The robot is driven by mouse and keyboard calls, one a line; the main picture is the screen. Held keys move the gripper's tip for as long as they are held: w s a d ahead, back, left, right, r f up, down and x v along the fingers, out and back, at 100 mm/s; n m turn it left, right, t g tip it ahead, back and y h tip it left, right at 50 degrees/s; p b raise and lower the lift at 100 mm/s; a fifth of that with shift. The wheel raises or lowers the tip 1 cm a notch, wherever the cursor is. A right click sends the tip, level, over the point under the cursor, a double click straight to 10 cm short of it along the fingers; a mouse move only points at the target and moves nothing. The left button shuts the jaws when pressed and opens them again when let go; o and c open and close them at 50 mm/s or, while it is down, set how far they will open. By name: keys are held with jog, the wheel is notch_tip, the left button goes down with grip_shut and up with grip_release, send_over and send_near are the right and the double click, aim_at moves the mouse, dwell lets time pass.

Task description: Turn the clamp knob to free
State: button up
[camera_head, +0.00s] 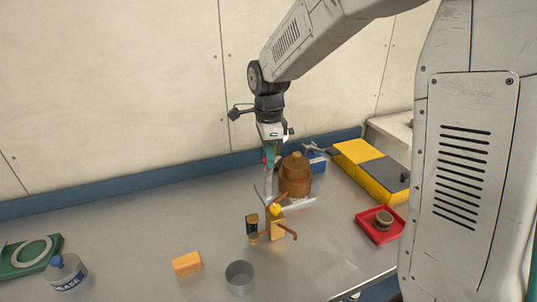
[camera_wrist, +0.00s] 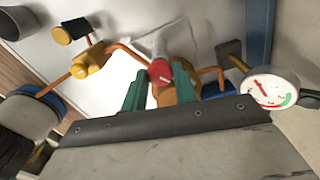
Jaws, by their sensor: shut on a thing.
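My gripper (camera_head: 269,158) points down at the middle of the bench, above a pale upright post. In the wrist view its two green fingers (camera_wrist: 160,84) stand either side of a red round knob (camera_wrist: 160,72) on a grey stem (camera_wrist: 158,45). The gripper is shut on this red knob. The fingers partly cover it, and its turned position is hard to read. A brown stepped body (camera_head: 295,178) stands just right of the gripper. A yellow valve-like fitting (camera_head: 275,211) with copper-coloured pipes stands in front.
A round gauge (camera_wrist: 270,88) with a red needle sits close to the fingers in the wrist view. A yellow block (camera_head: 187,263), a grey cup (camera_head: 240,277) and a labelled bottle (camera_head: 67,271) stand in front. A red tray (camera_head: 368,229) and a yellow-and-grey case (camera_head: 368,160) are right. The bench's left middle is clear.

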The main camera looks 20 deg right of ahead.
jog(key=n, duration=0.5)
jog(key=shift+n, duration=0.3)
jog(key=n, duration=0.5)
jog(key=shift+r+n, duration=0.1)
jog(key=shift+n, duration=0.2)
jog(key=o, duration=1)
jog(key=shift+c, duration=0.2)
notch_tip(320, 180, up, 8)
jog(key=shift+f, duration=0.1)
